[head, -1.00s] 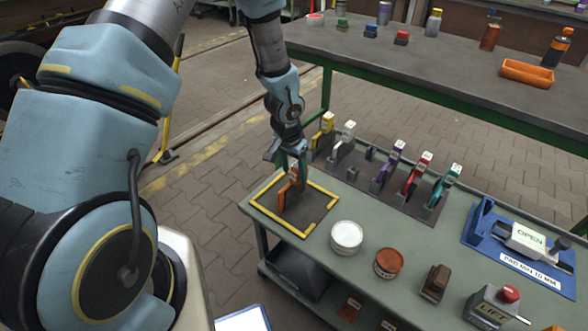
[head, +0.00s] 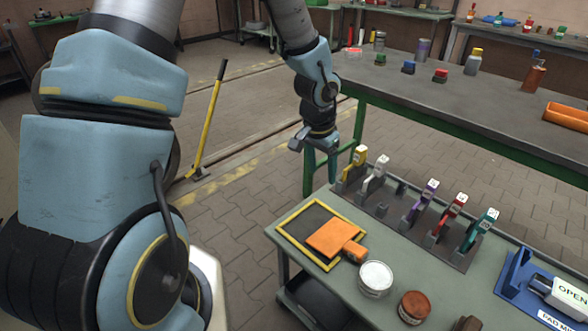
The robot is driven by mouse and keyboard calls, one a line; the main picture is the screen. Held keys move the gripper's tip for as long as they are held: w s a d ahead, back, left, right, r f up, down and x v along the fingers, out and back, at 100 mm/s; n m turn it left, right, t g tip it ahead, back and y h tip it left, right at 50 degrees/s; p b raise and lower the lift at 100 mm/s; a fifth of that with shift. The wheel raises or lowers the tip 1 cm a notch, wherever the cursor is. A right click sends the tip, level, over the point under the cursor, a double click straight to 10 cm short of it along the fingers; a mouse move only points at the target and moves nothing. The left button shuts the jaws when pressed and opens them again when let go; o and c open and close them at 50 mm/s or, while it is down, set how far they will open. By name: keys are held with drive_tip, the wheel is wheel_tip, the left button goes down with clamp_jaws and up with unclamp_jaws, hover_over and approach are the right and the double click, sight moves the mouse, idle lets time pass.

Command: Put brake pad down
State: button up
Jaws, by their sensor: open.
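The orange brake pad (head: 330,237) lies flat on the dark mat with the yellow border (head: 297,219), at the left end of the green trolley top. Its narrower end reaches over the yellow border at the lower right, towards the white tin. My gripper (head: 314,160) is above and behind the mat, clear of the pad. It is open and holds nothing.
A rack (head: 411,215) with yellow, white, purple, red and teal upright tools stands behind and right of the mat. A white tin (head: 375,279) and a brown tin (head: 413,307) stand in front. A blue fixture (head: 520,283) is at right. A workbench (head: 450,95) stands behind.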

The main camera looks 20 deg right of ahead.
drive_tip(key=w+a+r+n+y, duration=0.1)
drive_tip(key=w+a+r+n, duration=0.15)
drive_tip(key=a, duration=0.45)
drive_tip(key=w+a+r+n, duration=0.1)
drive_tip(key=a+r+n, duration=0.15)
drive_tip(key=a, duration=0.45)
drive_tip(key=s+a+r+n, duration=0.3)
drive_tip(key=a, duration=0.4)
drive_tip(key=s+a+r+n, duration=0.3)
drive_tip(key=a+r, duration=0.1)
drive_tip(key=a, duration=0.4)
drive_tip(key=shift+a+t, duration=0.25)
drive_tip(key=shift+t, duration=0.15)
drive_tip(key=shift+w, duration=0.1)
